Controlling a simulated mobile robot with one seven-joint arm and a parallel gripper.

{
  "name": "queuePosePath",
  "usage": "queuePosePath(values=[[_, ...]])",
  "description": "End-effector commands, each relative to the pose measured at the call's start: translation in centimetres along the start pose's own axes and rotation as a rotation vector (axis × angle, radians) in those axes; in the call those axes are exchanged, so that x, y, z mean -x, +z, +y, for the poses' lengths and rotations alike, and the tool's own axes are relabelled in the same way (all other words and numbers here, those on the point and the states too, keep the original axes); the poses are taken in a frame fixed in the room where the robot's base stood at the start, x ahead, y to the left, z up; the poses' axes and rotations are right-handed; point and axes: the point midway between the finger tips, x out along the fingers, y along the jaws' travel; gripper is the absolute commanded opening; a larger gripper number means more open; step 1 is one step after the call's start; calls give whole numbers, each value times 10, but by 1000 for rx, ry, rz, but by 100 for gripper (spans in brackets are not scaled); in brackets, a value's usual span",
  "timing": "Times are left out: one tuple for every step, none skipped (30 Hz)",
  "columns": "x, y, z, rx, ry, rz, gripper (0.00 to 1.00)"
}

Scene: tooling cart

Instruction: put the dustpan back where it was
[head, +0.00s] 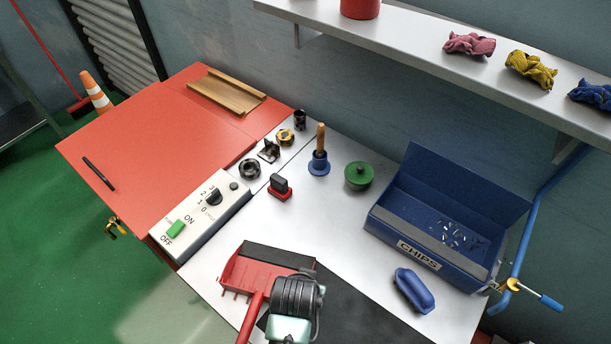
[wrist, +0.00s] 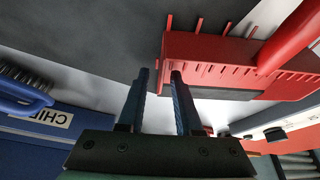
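The red dustpan (head: 240,272) lies on the bench top at the lower middle of the head view, its handle (head: 251,322) running toward the bottom edge. In the wrist view the dustpan (wrist: 210,52) is at the upper right, its ribbed edge facing up. In the head view my wrist covers the fingers and part of the dustpan's right side.
A dark mat (head: 365,310) lies on the bench. A blue chip tray (head: 388,222) and blue brush (head: 413,290) are at right. A control box (head: 210,216), red stamp-like block (head: 280,188), blue plunger-like tool (head: 319,164) and green-lidded item (head: 358,176) stand around. A shelf (head: 400,48) overhangs the back.

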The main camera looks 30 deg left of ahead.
Motion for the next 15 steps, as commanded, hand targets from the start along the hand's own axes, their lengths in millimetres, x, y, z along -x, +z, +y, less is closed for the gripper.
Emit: queuePosePath(values=[[7, -3, 0, 0, 0, 2, 34], [9, -3, 0, 0, 0, 2, 34], [13, -2, 0, 0, 0, 2, 34], [17, -3, 0, 0, 0, 3, 34], [22, -2, 0, 0, 0, 2, 34], [29, -2, 0, 0, 0, 2, 34], [35, -2, 0, 0, -1, 4, 34], [42, -3, 0, 0, -1, 4, 34], [50, -3, 0, 0, -1, 5, 34], [56, -3, 0, 0, -1, 3, 34], [62, -2, 0, -1, -1, 3, 34], [70, -2, 0, -1, -1, 4, 34], [76, -3, 0, -1, -1, 4, 34], [82, -3, 0, -1, -1, 4, 34], [89, -3, 0, -1, -1, 4, 34]])
